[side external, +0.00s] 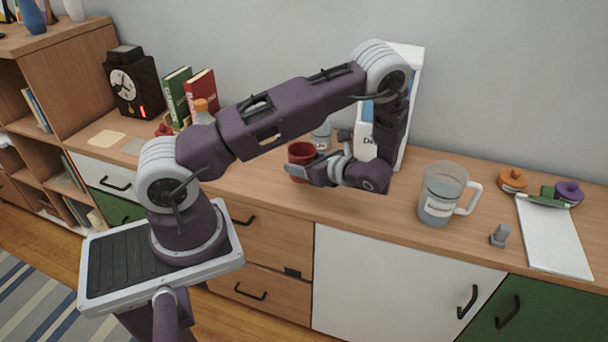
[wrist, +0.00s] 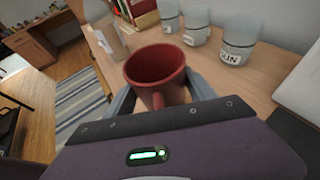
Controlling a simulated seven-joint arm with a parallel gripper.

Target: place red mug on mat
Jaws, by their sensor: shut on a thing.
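The red mug (side external: 301,153) is at my gripper (side external: 306,171), over the middle of the wooden counter. In the wrist view the mug (wrist: 153,66) is upright and looks empty, with its handle (wrist: 157,100) toward my gripper. The fingers of my gripper (wrist: 161,93) are on either side of the mug, shut on it. I cannot tell whether its base touches the counter. A flat tan square (side external: 107,138) and a flat grey square (side external: 133,146) lie at the counter's left end; I cannot tell which is the mat.
A black clock (side external: 133,82), books (side external: 188,95) and an orange-capped bottle (side external: 202,110) stand at the left. Labelled jars (wrist: 196,27) and a white box (side external: 408,100) stand behind the mug. A clear pitcher (side external: 440,192) and white pad (side external: 553,237) are right.

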